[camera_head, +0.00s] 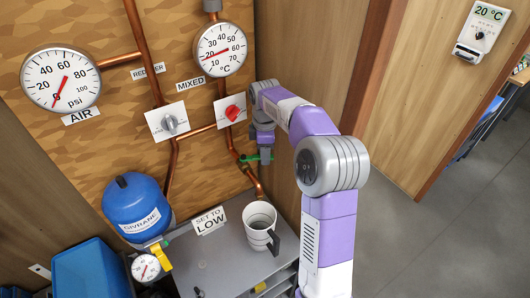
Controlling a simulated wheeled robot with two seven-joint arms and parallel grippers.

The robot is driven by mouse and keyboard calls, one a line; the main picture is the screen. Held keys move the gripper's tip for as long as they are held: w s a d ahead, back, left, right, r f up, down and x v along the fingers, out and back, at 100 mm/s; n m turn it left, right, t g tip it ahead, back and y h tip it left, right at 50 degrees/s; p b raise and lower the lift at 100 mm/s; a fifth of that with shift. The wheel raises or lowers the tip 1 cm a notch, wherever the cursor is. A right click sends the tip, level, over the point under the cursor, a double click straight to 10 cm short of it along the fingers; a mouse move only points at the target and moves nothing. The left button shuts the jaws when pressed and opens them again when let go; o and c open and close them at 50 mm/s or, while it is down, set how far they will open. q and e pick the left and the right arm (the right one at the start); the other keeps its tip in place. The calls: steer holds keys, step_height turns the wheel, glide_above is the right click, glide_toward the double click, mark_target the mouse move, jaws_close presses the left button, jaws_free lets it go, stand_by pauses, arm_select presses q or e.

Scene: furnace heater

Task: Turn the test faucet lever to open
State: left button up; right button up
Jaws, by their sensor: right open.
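The green lever (247,158), which looks like the test faucet lever, sticks out near the copper pipe at the right side of the wooden panel. My right gripper (265,159) is beside the lever's right end and partly covers it. The gripper is open, but its fingers are small and I cannot tell whether they touch the lever. My left gripper is not in view.
A white mug (259,226) stands on the grey cabinet (222,262) below the lever. A red knob (233,113) and a grey knob (169,124) are on the panel. A blue tank (137,205) stands at the left. Open floor lies to the right.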

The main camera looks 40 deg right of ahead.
steer(key=shift+c, duration=0.3)
jaws_close()
steer(key=shift+a, duration=0.1)
